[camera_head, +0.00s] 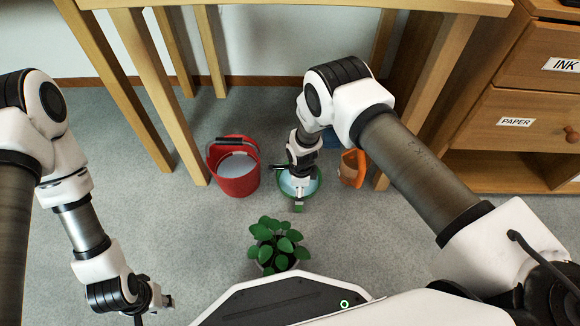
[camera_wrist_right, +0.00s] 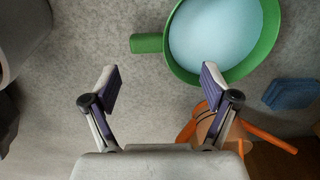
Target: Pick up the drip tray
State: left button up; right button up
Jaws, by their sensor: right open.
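The drip tray appears to be the round green dish with a light blue inside and a short green handle. It lies on the floor under the desk in the head view (camera_head: 318,186), partly hidden by my right arm. In the right wrist view the tray (camera_wrist_right: 270,45) is at the top, its handle pointing left. My right gripper (camera_wrist_right: 160,82) is open and empty, with the handle just beyond and between its fingertips, not between the pads. In the head view it hangs over the tray. My left gripper (camera_head: 166,300) is far from the tray at lower left; its jaws are unclear.
A red bucket (camera_head: 236,181) stands left of the tray. An orange holder (camera_head: 351,168) and a blue block (camera_wrist_right: 290,94) are close on the right. A potted plant (camera_head: 277,243) stands in front. Wooden desk legs (camera_head: 150,95) and a drawer cabinet (camera_head: 510,115) flank the space.

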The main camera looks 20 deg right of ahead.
jog(key=f+b, duration=0.1)
jog(key=f, duration=0.1)
jog(key=s+f+b, duration=0.1)
jog(key=f+b, duration=0.1)
jog(key=f, duration=0.1)
jog(key=f+b, duration=0.2)
jog(key=f, duration=0.1)
jog(key=shift+s+a+f, duration=0.2)
jog(key=shift+r, duration=0.2)
jog(key=c, duration=1.6)
